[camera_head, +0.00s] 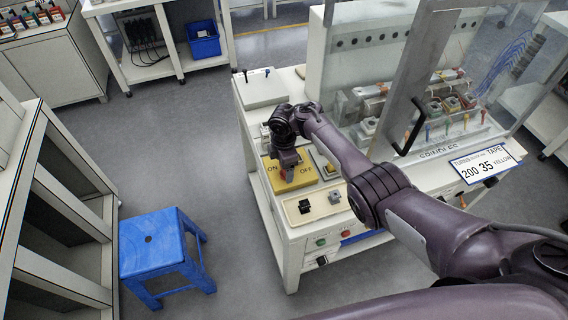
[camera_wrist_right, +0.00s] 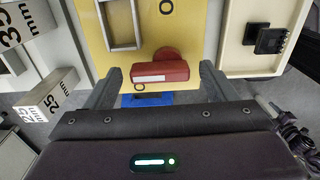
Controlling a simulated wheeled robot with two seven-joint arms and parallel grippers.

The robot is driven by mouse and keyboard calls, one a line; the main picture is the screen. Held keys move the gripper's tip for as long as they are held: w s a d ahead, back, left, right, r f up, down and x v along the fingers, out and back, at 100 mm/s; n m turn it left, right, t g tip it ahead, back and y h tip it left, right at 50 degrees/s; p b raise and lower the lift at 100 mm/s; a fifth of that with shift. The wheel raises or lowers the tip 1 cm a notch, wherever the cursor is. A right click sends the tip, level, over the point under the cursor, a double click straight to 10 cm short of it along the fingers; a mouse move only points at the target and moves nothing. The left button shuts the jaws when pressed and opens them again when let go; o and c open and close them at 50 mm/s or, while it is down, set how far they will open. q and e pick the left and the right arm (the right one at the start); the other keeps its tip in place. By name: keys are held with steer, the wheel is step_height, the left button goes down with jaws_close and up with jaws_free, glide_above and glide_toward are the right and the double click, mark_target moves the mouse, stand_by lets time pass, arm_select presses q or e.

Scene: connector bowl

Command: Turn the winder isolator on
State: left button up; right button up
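The winder isolator is a yellow plate (camera_head: 312,175) marked ON at left and OFF at right, on top of the white machine. Its red handle (camera_head: 287,173) sits between the two words, partly hidden by my right gripper (camera_head: 287,158). In the right wrist view the red handle (camera_wrist_right: 160,73) lies crosswise on the yellow plate (camera_wrist_right: 195,25). My right gripper's fingers (camera_wrist_right: 160,88) are open, one on each side of the handle, with small gaps visible. I cannot tell which word the handle points to. My left gripper is not in view.
A cream panel (camera_head: 300,213) with a dark switch stands in front of the isolator. A clear guard (camera_head: 350,60) with a black handle (camera_head: 409,128) rises behind and to the right. A blue stool (camera_head: 150,245) stands on the floor at left; the floor beside it is clear.

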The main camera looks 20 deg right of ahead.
step_height(320, 180, up, 8)
steer(key=shift+f+p, duration=0.1)
steer(key=shift+p, duration=0.65)
steer(key=shift+f, duration=0.1)
